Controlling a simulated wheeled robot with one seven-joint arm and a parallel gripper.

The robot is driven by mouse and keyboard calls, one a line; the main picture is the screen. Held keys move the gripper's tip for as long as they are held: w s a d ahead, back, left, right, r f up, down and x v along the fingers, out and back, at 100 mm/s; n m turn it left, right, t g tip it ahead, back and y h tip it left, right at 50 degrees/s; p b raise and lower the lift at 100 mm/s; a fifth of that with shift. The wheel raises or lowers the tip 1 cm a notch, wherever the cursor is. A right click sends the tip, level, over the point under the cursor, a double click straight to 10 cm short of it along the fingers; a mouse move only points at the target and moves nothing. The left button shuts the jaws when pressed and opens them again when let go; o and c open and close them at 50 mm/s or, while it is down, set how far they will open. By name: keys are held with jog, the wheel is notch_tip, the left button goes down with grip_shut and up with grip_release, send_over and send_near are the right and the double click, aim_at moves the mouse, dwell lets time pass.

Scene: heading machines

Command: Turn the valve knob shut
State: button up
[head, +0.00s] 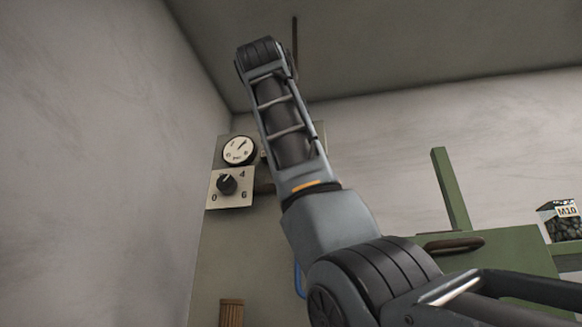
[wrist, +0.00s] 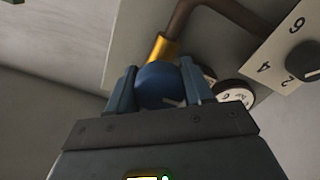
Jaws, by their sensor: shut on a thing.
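The valve knob (wrist: 158,78) is blue and round, and it sits at the end of a brass fitting (wrist: 163,48) in the wrist view. My gripper (wrist: 160,88) is shut on it, with one finger on each side. A white mark shows on the knob's near lower side. A brown pipe (wrist: 190,14) runs from the brass fitting. In the head view my own arm hides the knob and my gripper.
A round gauge (head: 239,150) and a dial plate (head: 229,199) with a black knob (head: 227,184) are on the wall panel, left of my arm.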

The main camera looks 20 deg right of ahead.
jog(key=shift+r, duration=0.1)
jog(key=o, duration=1)
jog(key=b+v, duration=0.2)
jog(key=v, duration=0.6)
jog(key=shift+b, duration=0.35)
jog(key=shift+w, duration=0.1)
